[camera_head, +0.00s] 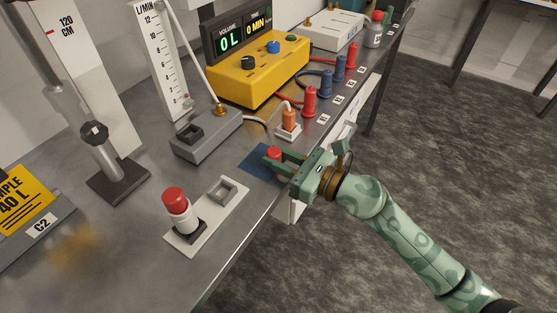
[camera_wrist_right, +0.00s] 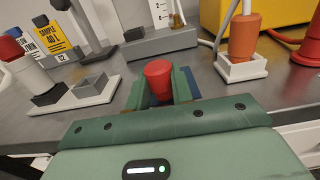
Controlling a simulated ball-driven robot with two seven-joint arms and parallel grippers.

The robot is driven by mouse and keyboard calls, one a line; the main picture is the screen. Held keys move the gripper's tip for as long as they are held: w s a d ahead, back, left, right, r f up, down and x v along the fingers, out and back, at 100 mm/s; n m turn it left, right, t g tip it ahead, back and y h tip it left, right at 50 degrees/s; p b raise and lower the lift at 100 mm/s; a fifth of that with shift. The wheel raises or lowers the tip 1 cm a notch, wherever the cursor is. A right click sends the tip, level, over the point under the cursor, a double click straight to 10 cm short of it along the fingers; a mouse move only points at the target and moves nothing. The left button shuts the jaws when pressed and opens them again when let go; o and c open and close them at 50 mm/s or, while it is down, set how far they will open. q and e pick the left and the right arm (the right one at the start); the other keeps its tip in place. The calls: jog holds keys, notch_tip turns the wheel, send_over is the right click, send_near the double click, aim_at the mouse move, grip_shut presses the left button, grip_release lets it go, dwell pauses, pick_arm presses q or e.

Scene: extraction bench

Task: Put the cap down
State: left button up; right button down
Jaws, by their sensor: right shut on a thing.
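My right gripper (camera_head: 277,159) is green and reaches in from the right over the bench's front edge. It is shut on a small red cap (camera_head: 274,152), which also shows between the two fingers in the right wrist view (camera_wrist_right: 158,78). The gripper and cap are over or beside a dark blue mat (camera_head: 256,161), partly hidden by the fingers. I cannot tell whether the cap touches the mat. My left gripper is not in view.
Left of the mat, a white holder (camera_head: 203,238) carries a white cylinder with a red top (camera_head: 177,206) and an empty square socket. A grey box (camera_head: 207,138) stands behind the mat. An orange plug (camera_head: 289,119) sits in a white base close to the gripper. Bare bench lies front left.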

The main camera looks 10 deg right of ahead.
jog(key=shift+s+r, duration=0.1)
jog(key=c, duration=1.2)
grip_release()
jog(key=shift+f, duration=0.2)
jog(key=shift+r, duration=0.1)
jog(key=shift+r, duration=0.25)
jog(key=b+v, duration=0.2)
jog(key=v, duration=1)
jog(key=shift+b, duration=0.3)
jog(key=shift+f, duration=0.1)
